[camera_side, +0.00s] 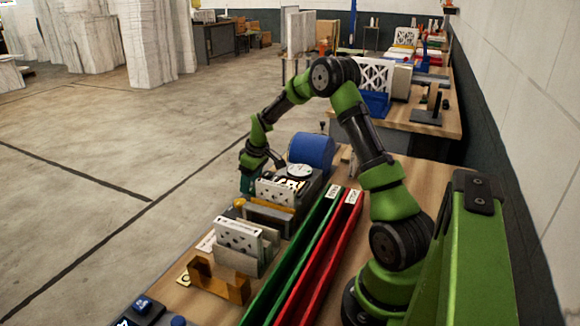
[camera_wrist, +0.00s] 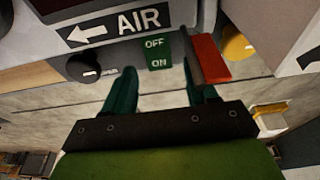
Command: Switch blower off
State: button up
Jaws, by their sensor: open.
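The blower with its blue drum (camera_side: 312,150) stands at the far end of the near bench in the side view. In the wrist view its panel carries an AIR label (camera_wrist: 118,25) with an arrow and a green OFF/ON plate (camera_wrist: 157,50). A red lever (camera_wrist: 208,60) sits beside the plate; I cannot tell which setting it is in. My gripper (camera_wrist: 163,82) is open and empty, its dark green fingers spread below the plate, the right finger close under the red lever. Whether it touches is unclear. In the side view my gripper (camera_side: 247,182) is at the panel's left side, partly hidden.
A black knob (camera_wrist: 82,68) and a yellow knob (camera_wrist: 238,45) flank the switch. Floor on the left is clear.

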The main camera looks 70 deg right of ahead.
jog(key=v, duration=1.5)
jog(key=shift+r, duration=0.25)
jog(key=s+a+r+m+t, duration=0.1)
jog(key=s+a+r, duration=0.1)
jog(key=s+a, duration=0.4)
jog(key=s+a+r+m+t+y, duration=0.1)
jog(key=s+a, duration=0.5)
jog(key=a, duration=0.7)
jog(key=s+a+r+m+t+y, duration=0.1)
jog(key=s+a+r+m+t, duration=0.1)
jog(key=s+a, duration=0.4)
jog(key=a+r, duration=0.1)
jog(key=a, duration=0.2)
jog(key=shift+a, duration=0.4)
